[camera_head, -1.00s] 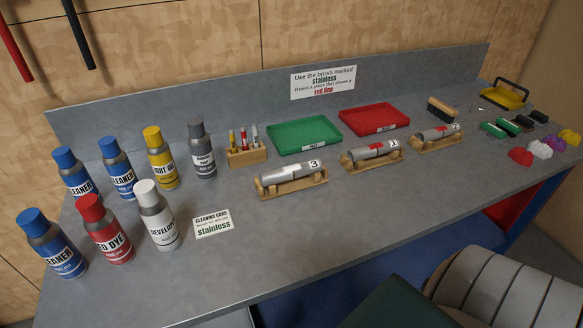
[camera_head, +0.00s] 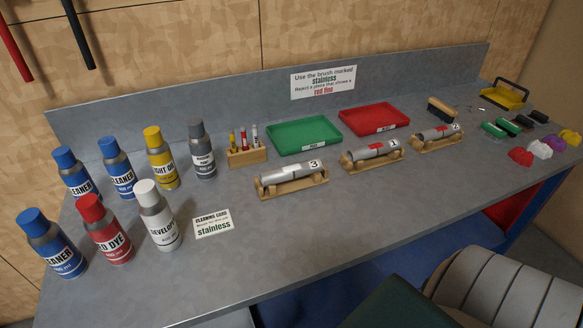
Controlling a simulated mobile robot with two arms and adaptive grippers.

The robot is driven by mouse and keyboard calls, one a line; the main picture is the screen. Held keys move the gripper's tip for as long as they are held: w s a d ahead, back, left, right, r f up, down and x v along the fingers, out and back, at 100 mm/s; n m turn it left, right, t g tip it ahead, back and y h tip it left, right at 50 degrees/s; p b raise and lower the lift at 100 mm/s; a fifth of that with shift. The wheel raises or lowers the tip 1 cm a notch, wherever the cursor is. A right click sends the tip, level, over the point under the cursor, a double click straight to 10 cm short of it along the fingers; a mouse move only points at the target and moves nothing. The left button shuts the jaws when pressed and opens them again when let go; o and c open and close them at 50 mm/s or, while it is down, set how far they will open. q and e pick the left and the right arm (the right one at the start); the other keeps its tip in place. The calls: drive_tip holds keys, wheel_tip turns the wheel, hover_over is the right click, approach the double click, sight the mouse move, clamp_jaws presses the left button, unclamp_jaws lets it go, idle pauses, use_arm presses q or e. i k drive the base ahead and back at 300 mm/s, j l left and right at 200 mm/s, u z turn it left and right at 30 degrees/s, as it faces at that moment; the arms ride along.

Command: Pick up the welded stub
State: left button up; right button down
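Three welded stubs, grey cylinders with numbered ends, lie on wooden cradles along the middle of the bench. The nearest stub (camera_head: 290,174), numbered 3, has a whitish patch and rests on its cradle (camera_head: 294,188). The middle stub (camera_head: 368,152), numbered 1, shows a red patch. Neither of my grippers is in view, and nothing is touching the stubs.
Several spray cans, including a red dye can (camera_head: 105,228), crowd the bench's left. A green tray (camera_head: 304,134) and red tray (camera_head: 374,117) lie behind the stubs. A pen block (camera_head: 247,156), cleaning card (camera_head: 213,223) and brush (camera_head: 442,109) lie nearby. Bench front is clear.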

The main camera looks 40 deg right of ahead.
sight(293, 172)
drive_tip(key=z, duration=0.35)
drive_tip(key=k+l+z, duration=0.1)
drive_tip(key=z, duration=0.3)
drive_tip(key=l+z, duration=0.2)
drive_tip(key=z, duration=0.15)
